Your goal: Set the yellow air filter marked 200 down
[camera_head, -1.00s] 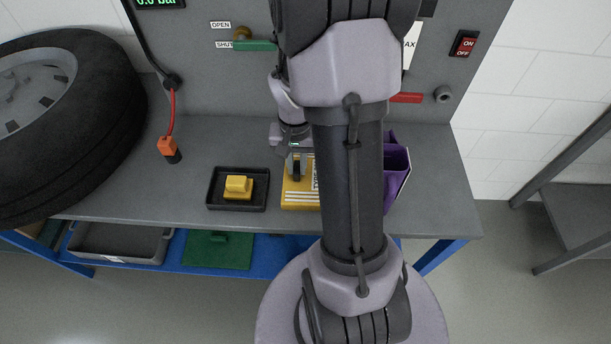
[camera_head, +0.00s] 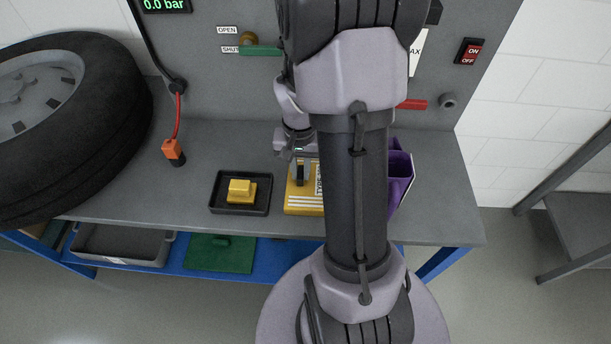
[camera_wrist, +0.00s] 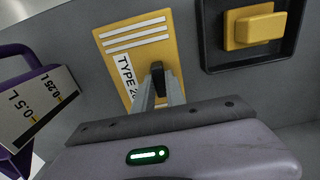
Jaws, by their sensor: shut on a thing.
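The yellow air filter (camera_head: 304,204) has white stripes and a white label; in the wrist view (camera_wrist: 143,50) the label reads "TYPE 20", with the rest hidden behind my fingers. My gripper (camera_head: 299,173) is shut on the filter's dark grip, also seen in the wrist view (camera_wrist: 157,82). The filter lies flat at the bench, just right of the black tray (camera_head: 215,206). I cannot tell whether its underside touches the bench. My arm hides its right part in the head view.
A smaller yellow block (camera_head: 241,190) sits in the black tray. A purple jug (camera_head: 401,182) with litre marks stands right of the filter. A tyre (camera_head: 115,110) and an orange-ended red hose (camera_head: 173,150) are at the left. The grey bench (camera_head: 445,215) is clear at the far right.

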